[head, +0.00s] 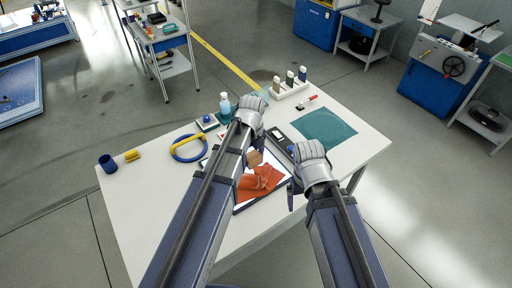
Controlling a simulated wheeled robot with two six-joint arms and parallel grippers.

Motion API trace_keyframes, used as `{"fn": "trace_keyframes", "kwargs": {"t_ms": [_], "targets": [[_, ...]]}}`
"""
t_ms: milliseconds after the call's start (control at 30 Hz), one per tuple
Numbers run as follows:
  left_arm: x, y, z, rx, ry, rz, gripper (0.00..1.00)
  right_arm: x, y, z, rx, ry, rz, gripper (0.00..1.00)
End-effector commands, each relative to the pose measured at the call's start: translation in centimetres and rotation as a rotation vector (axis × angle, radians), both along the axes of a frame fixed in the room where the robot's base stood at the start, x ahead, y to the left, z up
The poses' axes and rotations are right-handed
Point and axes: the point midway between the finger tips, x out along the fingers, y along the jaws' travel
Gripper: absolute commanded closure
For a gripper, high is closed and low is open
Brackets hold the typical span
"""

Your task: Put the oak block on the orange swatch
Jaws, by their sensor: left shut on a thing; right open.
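The orange swatch (262,182) is a rumpled cloth lying on a white panel with a dark frame, at the near middle of the table. The oak block (255,158) is a small tan-brown piece just beyond the swatch's far edge in the picture. My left gripper (252,146) is shut on it, with the fingers mostly hidden behind my arm and wrist. I cannot tell whether the block touches the cloth. My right gripper (292,192) is open and empty, right of the swatch, its fingers partly hidden.
The left front is clear.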

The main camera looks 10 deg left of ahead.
Motion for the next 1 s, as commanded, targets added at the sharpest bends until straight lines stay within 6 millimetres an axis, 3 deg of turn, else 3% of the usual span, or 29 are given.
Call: {"fn": "trace_keyframes", "kwargs": {"t_ms": [33,67,467,1000], "targets": [[0.1,-0.7,1.3,0.000,0.000,-0.017,0.83,0.0,0.0,1.3,0.000,0.000,0.000,0.01],[0.1,-1.0,1.4,0.000,0.000,-0.023,0.83,0.0,0.0,1.4,0.000,0.000,0.000,0.00],[0.1,-1.1,0.8,0.000,0.000,-0.028,0.83,0.0,0.0,0.8,0.000,0.000,0.000,0.00],[0.1,-1.1,-3.0,0.000,0.000,-0.027,0.83,0.0,0.0,-3.0,0.000,0.000,-0.001,0.00]]}}
